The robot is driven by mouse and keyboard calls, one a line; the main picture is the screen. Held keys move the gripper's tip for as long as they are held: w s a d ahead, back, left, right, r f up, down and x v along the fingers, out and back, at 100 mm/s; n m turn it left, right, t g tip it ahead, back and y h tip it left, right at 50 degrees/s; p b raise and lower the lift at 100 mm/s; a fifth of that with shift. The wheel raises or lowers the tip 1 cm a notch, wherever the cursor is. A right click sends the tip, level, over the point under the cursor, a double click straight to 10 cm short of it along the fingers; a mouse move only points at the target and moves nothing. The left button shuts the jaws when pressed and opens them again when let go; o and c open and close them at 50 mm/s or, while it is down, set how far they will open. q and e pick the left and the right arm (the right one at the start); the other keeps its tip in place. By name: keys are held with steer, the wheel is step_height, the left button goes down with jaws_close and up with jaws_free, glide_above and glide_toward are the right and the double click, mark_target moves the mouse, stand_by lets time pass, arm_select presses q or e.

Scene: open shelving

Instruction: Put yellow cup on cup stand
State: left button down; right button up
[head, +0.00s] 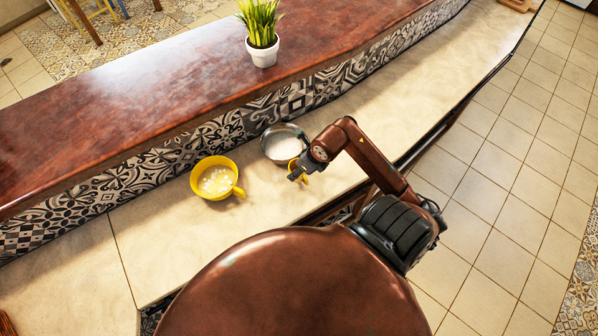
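A wide yellow vessel with a side handle (203,191) stands on the pale counter and holds small white pieces. A smaller yellow item (293,164), perhaps the yellow cup, shows at the tip of my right arm, by the near rim of a grey metal bowl. It is mostly hidden by my wrist. My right gripper (297,177) is low over the counter, right of the wide yellow vessel, touching or very near the small yellow item. Its fingers are too small and covered to tell open from shut. My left gripper is out of view. I cannot make out a cup stand.
The grey metal bowl (271,151) has something white inside. A raised red-brown ledge (150,85) with a patterned tile face runs behind the counter (165,235). A potted plant (263,55) stands on it. The counter left of the yellow vessel is clear.

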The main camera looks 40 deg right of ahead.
steer(key=shift+d+f, duration=0.2)
steer(key=shift+f, duration=0.05)
steer(key=shift+w+d+f, duration=0.1)
steer(key=shift+f, duration=0.8)
steer(key=shift+w+d+f, duration=0.1)
steer(key=shift+f, duration=0.8)
steer(key=o, duration=0.9)
steer(key=shift+f, duration=0.1)
steer(key=shift+o, duration=0.2)
